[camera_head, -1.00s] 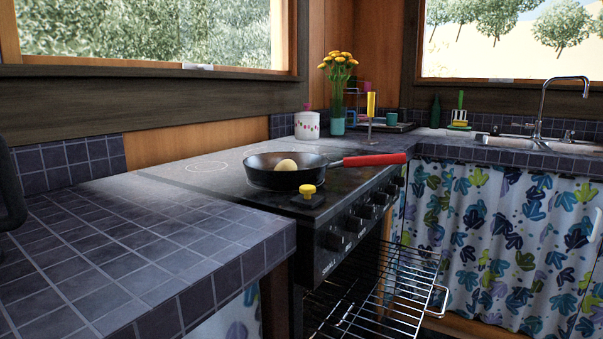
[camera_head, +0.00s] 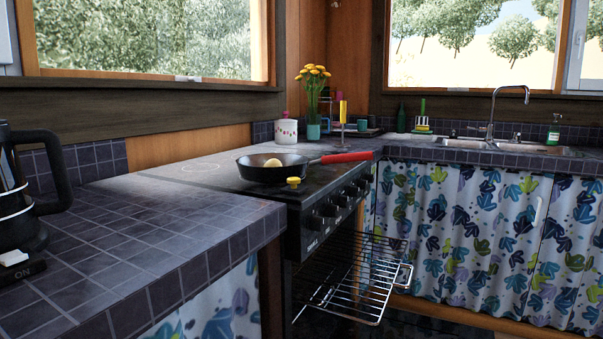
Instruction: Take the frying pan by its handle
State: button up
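The black frying pan (camera_head: 262,175) sits on the dark stove top (camera_head: 200,171). A pale egg-shaped thing (camera_head: 273,163) lies in it. The pan's red handle (camera_head: 347,157) points right and reaches past the stove's front edge, above the knobs. A small yellow-topped item (camera_head: 293,182) stands just in front of the pan. My gripper is not in view.
The oven rack (camera_head: 355,280) sticks out below the stove front. A tiled counter (camera_head: 150,240) with a black kettle (camera_head: 25,190) fills the near left. A white mug (camera_head: 286,131) and flower vase (camera_head: 313,120) stand behind. A sink (camera_head: 510,146) is at right.

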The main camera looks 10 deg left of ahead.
aim_at(251, 168)
jog(key=z, duration=0.35)
jog(key=i, duration=0.65)
jog(key=u, duration=1.1)
